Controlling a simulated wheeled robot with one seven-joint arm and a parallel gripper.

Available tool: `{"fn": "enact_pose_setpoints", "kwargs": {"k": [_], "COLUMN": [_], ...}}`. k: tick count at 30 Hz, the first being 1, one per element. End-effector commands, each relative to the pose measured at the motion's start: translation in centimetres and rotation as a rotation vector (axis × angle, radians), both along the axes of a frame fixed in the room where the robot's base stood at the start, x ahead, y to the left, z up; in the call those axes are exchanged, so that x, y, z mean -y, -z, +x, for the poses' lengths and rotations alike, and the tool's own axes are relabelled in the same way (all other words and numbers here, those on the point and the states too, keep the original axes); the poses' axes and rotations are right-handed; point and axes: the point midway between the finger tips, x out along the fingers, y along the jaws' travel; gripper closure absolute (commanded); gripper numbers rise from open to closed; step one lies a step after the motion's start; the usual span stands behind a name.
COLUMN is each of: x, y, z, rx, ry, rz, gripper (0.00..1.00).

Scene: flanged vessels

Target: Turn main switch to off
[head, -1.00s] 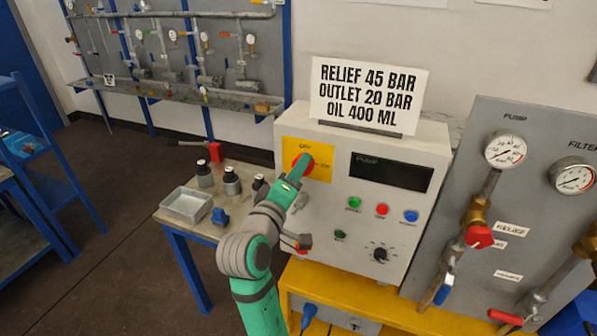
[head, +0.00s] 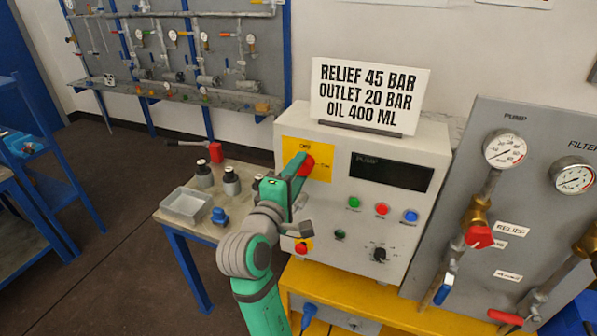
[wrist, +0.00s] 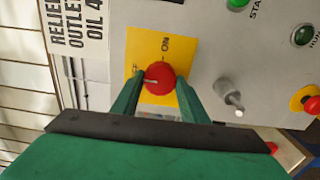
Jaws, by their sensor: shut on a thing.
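The main switch is a red round knob (head: 307,166) on a yellow plate (head: 320,147) at the upper left of the grey control box. The plate has OFF above the knob and ON to its right. My gripper (wrist: 160,79) is shut on the knob, one green finger on each side of it in the wrist view. A white mark on the knob points left in the wrist view, away from the ON label, which is above the knob there. In the head view the fingers cover the knob's left part.
The box front (head: 365,225) also carries a dark PUMP display (head: 391,172), green, red and blue buttons, a black selector (head: 379,254) and a red emergency stop (head: 303,246). A small table (head: 176,220) with bottles and a tray stands left. Gauges and valves are on a panel right.

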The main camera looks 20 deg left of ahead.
Motion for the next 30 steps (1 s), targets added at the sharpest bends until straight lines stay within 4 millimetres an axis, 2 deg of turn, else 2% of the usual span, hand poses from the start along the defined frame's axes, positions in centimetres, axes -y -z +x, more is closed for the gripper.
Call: {"fn": "enact_pose_setpoints", "kwargs": {"k": [7, 8, 9, 10, 21, 26, 30], "x": [0.0, 0.0, 0.0, 0.0, 0.0, -0.2, -0.3], "y": [0.2, 0.2, 0.2, 0.1, 0.0, 0.1, 0.1], "z": [0.0, 0.0, 0.0, 0.0, -0.5, -2.7, -5.4], "rx": [-0.004, -0.004, -0.004, -0.003, -0.001, 0.0, -0.001], "ry": [0.001, 0.001, 0.001, 0.001, 0.0, -0.002, -0.003], "rz": [-0.002, -0.002, -0.001, -0.001, 0.0, 0.001, 0.002], "gripper": [0.82, 0.53, 0.43, 0.41, 0.41, 0.41, 0.41]}}
